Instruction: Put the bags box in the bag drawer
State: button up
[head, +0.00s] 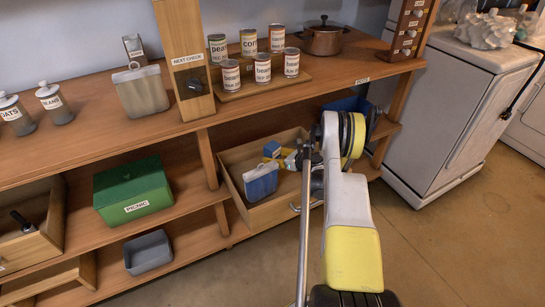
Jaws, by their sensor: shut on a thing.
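A small blue and yellow box (272,150), seemingly the bags box, shows over the back part of the open drawer (283,212). My gripper (287,160) reaches in from the right and is shut on this box. My arm and the gripper hide part of the box, and I cannot tell whether it touches the drawer floor. A blue and pale pouch (260,184) stands upright in the drawer at the front left, near the box. The drawer is pulled out below the counter, and my arm covers its right part. No label is readable on the drawer.
A green picnic box (133,190) and a grey bin (148,253) sit on shelves at left. A white appliance (440,100) stands at right; open floor lies in front.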

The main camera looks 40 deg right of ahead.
jog(key=o, duration=1.3)
jog(key=shift+r, duration=0.1)
jog(key=p+v, duration=0.4)
jog(key=v, duration=0.8)
jog(key=shift+r, duration=0.1)
